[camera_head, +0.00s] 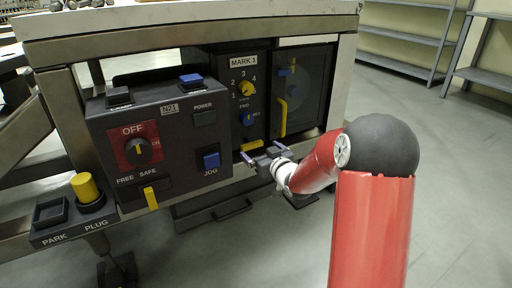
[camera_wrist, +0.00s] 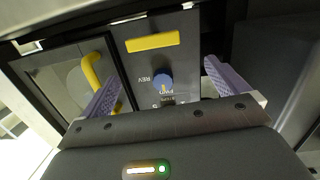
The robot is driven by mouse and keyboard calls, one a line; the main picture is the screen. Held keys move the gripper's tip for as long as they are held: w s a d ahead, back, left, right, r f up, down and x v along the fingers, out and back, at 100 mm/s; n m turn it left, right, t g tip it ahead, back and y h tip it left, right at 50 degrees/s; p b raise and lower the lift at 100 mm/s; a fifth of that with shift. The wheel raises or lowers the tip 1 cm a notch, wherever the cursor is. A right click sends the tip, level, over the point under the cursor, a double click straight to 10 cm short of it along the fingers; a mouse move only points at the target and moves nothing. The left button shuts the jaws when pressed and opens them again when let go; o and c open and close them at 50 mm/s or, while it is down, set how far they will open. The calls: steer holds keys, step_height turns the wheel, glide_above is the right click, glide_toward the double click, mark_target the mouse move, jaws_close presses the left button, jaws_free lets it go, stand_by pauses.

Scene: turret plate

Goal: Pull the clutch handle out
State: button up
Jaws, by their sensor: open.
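A yellow horizontal bar handle (camera_head: 252,146) sits low on the dark MARK panel, below a blue knob (camera_head: 249,118). I cannot read a clutch label on it. In the wrist view the panel appears upside down, with the yellow bar (camera_wrist: 153,42) above the blue knob (camera_wrist: 162,82). My gripper (camera_head: 258,152) is close in front of the panel's lower part, near the bar. Its purple fingers (camera_wrist: 163,70) are wide apart, one on each side of the bar and knob as seen from the wrist. Nothing is between them in their grip.
A yellow vertical handle (camera_head: 281,118) is on the dark door right of the panel. A control box (camera_head: 168,142) with buttons, a red OFF dial plate and a yellow lever (camera_head: 151,198) protrudes at left. A worktop (camera_head: 190,18) overhangs above. Open floor lies at right.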

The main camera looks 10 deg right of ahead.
mark_target(253, 145)
steer(key=shift+t+y, duration=0.5)
steer(key=shift+y, duration=0.1)
steer(key=w, duration=0.3)
steer(key=w+a+f, duration=0.1)
steer(key=w, duration=0.2)
steer(key=w+f, duration=0.1)
steer(key=w, duration=0.1)
steer(key=shift+w+a+f+b, duration=0.15)
steer(key=shift+w+a+b, duration=0.1)
steer(key=shift+w+b, duration=0.15)
